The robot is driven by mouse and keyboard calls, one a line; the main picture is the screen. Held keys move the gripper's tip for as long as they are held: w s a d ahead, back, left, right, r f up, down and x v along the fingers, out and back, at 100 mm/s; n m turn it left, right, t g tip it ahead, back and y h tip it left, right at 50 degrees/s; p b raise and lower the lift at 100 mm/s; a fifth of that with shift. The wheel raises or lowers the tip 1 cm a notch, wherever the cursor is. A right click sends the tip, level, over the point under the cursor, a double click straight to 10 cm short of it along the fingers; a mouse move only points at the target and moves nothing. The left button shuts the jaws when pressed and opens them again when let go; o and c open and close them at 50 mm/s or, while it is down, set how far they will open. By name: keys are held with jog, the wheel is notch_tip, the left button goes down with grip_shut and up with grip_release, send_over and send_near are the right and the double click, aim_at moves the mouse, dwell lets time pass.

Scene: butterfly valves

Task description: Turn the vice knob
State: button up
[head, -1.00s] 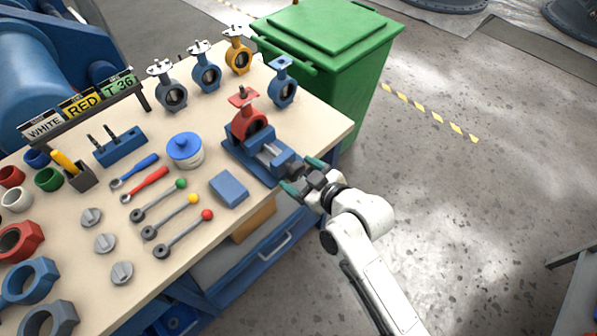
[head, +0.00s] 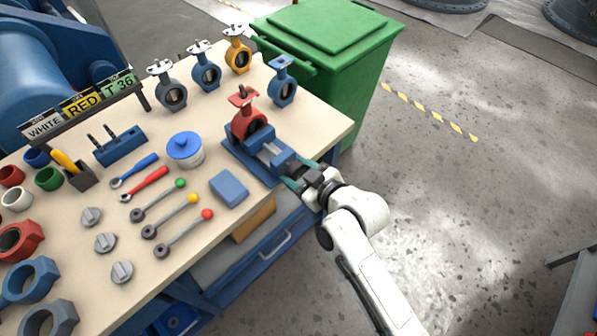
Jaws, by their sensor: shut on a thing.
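The blue vice (head: 263,161) stands at the right end of the workbench, with a red butterfly valve (head: 247,122) upright in its jaws. The vice knob (head: 300,168) is at the vice's front end, facing the bench's near right edge, and is mostly hidden by my gripper. My gripper (head: 299,175), with dark green fingers, is at that end with its fingers around the knob, shut on it. The arm comes in from the lower right.
A blue block (head: 229,189) and a white pot with a blue lid (head: 185,150) are left of the vice. Several valves stand along the back edge. A green bin (head: 327,60) stands behind the bench.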

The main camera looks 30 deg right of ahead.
jog(key=shift+m+y, duration=0.4)
jog(key=shift+m, duration=0.1)
jog(key=o, duration=1)
jog(key=shift+s, duration=0.15)
jog(key=v, duration=1)
jog(key=shift+s+r, duration=0.15)
jog(key=shift+r, duration=0.1)
jog(key=s+d+f+m+g+h, duration=0.1)
jog(key=s+f+g, duration=0.2)
jog(key=s, duration=0.3)
jog(key=s+d+f+m+g+h, duration=0.1)
jog(key=s+d+f+m+g, duration=0.1)
jog(key=s+g, duration=0.3)
jog(key=s+d+f+m+g+h, duration=0.1)
jog(key=s+f+g, duration=0.3)
jog(key=s, duration=0.5)
jog(key=shift+d+f+m+h, duration=0.3)
jog(key=shift+d+f+h, duration=0.05)
jog(key=shift+d+h, duration=0.15)
